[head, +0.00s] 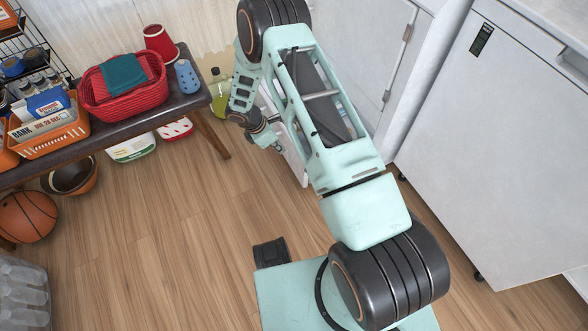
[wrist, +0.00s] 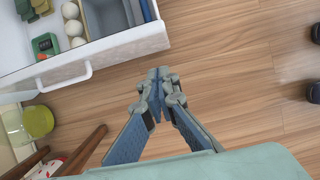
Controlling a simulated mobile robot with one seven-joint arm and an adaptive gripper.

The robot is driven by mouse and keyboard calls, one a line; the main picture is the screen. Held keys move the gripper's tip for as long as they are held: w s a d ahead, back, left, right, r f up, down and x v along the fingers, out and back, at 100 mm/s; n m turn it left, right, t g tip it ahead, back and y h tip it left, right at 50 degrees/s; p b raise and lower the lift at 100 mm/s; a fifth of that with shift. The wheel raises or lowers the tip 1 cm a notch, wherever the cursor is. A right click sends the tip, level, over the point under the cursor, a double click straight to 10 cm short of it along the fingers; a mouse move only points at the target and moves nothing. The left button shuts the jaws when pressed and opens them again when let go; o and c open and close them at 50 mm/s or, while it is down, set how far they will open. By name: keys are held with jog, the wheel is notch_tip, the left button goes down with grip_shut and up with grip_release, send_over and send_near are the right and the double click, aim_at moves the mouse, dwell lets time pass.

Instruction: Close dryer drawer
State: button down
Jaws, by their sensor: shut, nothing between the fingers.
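The dryer drawer stands pulled out in the wrist view, with its white front panel (wrist: 120,50) and curved handle (wrist: 62,80) at the upper left. White balls, a green-and-dark item and grey-blue compartments lie inside it. My gripper (wrist: 158,78) is shut and empty, just off the panel's right end; I cannot tell whether it touches. In the head view my gripper (head: 265,137) is low beside the white drawer front (head: 294,155), which my arm mostly hides.
A bottle of yellow-green liquid (head: 218,97) stands on the floor by a dark bench (head: 130,100) with baskets. It also shows in the wrist view (wrist: 38,121). A white cabinet (head: 500,140) stands at the right. The wooden floor at the middle left is clear.

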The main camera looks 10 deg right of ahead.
jog(key=d+r+b+x, duration=0.1)
jog(key=b+x, duration=0.3)
jog(key=x, duration=0.8)
jog(key=shift+d+f, duration=0.4)
jog(key=shift+d, duration=0.35)
